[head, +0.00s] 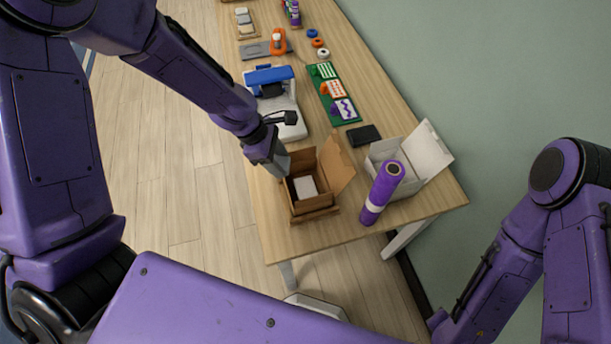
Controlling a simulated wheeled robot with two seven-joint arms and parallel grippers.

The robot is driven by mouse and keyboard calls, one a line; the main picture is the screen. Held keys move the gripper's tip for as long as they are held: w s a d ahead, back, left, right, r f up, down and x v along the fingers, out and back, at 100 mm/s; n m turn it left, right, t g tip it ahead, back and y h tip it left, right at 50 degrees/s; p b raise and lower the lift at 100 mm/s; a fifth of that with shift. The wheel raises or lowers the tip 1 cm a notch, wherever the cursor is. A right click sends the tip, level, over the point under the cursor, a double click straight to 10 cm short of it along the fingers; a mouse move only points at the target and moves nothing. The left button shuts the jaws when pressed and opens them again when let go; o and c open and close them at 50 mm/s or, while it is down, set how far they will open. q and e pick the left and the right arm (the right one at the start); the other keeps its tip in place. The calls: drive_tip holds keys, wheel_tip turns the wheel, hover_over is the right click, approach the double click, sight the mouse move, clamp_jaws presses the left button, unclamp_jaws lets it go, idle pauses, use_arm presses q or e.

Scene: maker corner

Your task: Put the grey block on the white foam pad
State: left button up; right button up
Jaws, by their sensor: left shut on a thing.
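The white foam pad (306,187) lies inside an open brown cardboard box (316,209) near the front end of the table. My left gripper (278,165) is at the box's left rim, pointing down. It is shut on the grey block (283,163), of which only a small grey part shows at the fingertips. The block is above and to the left of the pad, apart from it as far as I can see. My right arm is at the lower right, and its gripper is not in view.
An open white box (406,182) and a purple cylinder (382,192) stand right of the cardboard box, whose flap (336,164) stands up. A black slab (363,135), a blue-topped device (270,78) and a green board (335,95) lie farther back. The table's front right corner is clear.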

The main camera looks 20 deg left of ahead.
sight(309, 188)
use_arm(q)
drive_tip(key=d+f, duration=0.2)
drive_tip(key=w+d+f, duration=0.1)
drive_tip(key=d+f, duration=0.1)
drive_tip(key=w+d+f, duration=0.1)
drive_tip(key=d+f, duration=0.1)
drive_tip(key=f, duration=0.1)
drive_tip(key=shift+s+f+p, duration=0.25)
drive_tip(key=shift+f+p, duration=0.1)
drive_tip(key=shift+f, duration=0.25)
drive_tip(key=shift+s+f+p, duration=0.25)
drive_tip(key=shift+f+p, duration=0.05)
drive_tip(key=shift+f, duration=0.3)
drive_tip(key=shift+w+f, duration=0.25)
drive_tip(key=shift+f, duration=0.05)
drive_tip(key=o, duration=1.1)
drive_tip(key=shift+c, duration=0.2)
drive_tip(key=shift+s+r, duration=0.1)
drive_tip(key=shift+r, duration=0.05)
use_arm(e)
drive_tip(key=shift+s+r, duration=0.15)
drive_tip(key=shift+r, duration=0.65)
use_arm(q)
drive_tip(key=b+v, duration=0.1)
drive_tip(key=v, duration=1.1)
use_arm(e)
drive_tip(key=shift+f, duration=0.35)
